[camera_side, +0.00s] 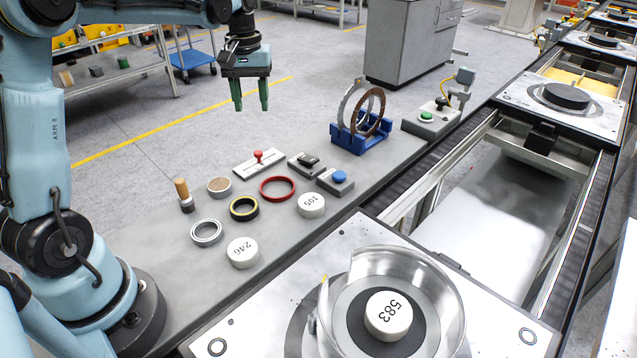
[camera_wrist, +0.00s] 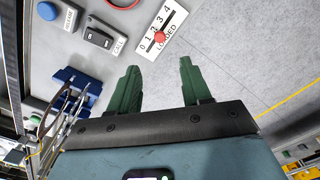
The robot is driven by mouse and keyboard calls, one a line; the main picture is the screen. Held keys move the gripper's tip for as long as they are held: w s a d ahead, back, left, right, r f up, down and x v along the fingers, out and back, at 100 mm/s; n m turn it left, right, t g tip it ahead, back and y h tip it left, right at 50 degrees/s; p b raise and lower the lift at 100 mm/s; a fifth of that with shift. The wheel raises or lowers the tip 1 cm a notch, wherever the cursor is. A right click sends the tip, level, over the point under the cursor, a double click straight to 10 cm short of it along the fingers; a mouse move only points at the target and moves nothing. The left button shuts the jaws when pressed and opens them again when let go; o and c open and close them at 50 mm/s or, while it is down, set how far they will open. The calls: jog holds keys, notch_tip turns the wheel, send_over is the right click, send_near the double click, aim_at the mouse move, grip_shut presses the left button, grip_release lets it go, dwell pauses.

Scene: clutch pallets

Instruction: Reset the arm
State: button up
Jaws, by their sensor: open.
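My gripper (camera_side: 251,98) has green fingers and hangs in the air above the floor side of the grey bench, behind the row of small parts. Its fingers point down, stand apart and hold nothing. In the wrist view my gripper (camera_wrist: 158,85) shows two green fingers with bare floor and bench edge between and beyond them. My arm comes in from the upper left in the side view and stays clear of the bench top.
The bench holds a red-knobbed slider plate (camera_side: 259,162), a blue button (camera_side: 339,177), a red ring (camera_side: 277,188), a white puck marked 246 (camera_side: 242,252) and a blue rack (camera_side: 361,138) with upright rings. A pallet (camera_side: 255,318) carries a clear housing (camera_side: 447,310) around puck 583 (camera_side: 388,316).

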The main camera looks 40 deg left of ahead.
jog(key=s+d+m+t, duration=0.7)
jog(key=s+d, duration=0.5)
jog(key=d, duration=0.4)
jog(key=shift+s+f+m, duration=0.3)
jog(key=shift+f+m, duration=0.1)
jog(key=shift+m, duration=0.6)
jog(key=shift+d, duration=0.1)
dwell(0.6)
